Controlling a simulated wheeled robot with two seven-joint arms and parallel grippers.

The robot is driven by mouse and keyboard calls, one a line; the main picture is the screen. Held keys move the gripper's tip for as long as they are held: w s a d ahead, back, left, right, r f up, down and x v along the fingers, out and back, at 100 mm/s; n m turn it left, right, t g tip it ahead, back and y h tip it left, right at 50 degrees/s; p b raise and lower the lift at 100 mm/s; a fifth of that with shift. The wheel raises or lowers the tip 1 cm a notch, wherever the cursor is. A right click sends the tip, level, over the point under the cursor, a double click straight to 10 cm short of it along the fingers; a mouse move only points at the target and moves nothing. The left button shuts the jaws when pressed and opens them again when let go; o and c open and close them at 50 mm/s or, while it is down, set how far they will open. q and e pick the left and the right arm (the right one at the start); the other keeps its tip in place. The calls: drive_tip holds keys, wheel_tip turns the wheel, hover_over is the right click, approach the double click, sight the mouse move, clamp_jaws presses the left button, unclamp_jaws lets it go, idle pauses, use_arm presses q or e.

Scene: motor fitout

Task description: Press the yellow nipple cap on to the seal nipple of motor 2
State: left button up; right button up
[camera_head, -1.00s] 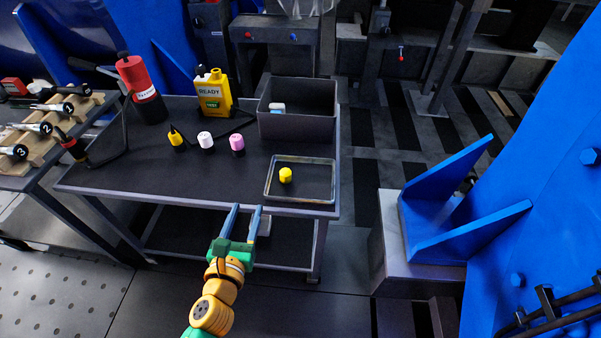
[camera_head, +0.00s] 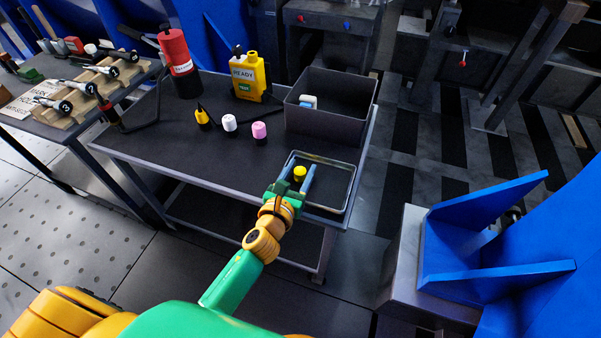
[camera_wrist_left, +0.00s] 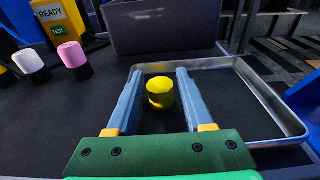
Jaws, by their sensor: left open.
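The yellow nipple cap (camera_head: 299,173) sits in the shallow metal tray (camera_head: 350,196) near the right end of the table. My left gripper (camera_head: 300,170) is open over the tray, its two blue fingers on either side of the cap. In the left wrist view the cap (camera_wrist_left: 160,92) stands between the fingertips, with a gap to each finger. My right gripper is not in view.
A dark bin (camera_head: 328,121) with a small white and blue item stands behind the tray. White (camera_head: 230,123), pink (camera_head: 259,130) and yellow-black (camera_head: 202,117) capped pieces stand to the left. A yellow READY tester (camera_head: 248,77) and a red cylinder (camera_head: 179,60) are farther back.

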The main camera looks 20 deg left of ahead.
use_arm(q)
clamp_jaws()
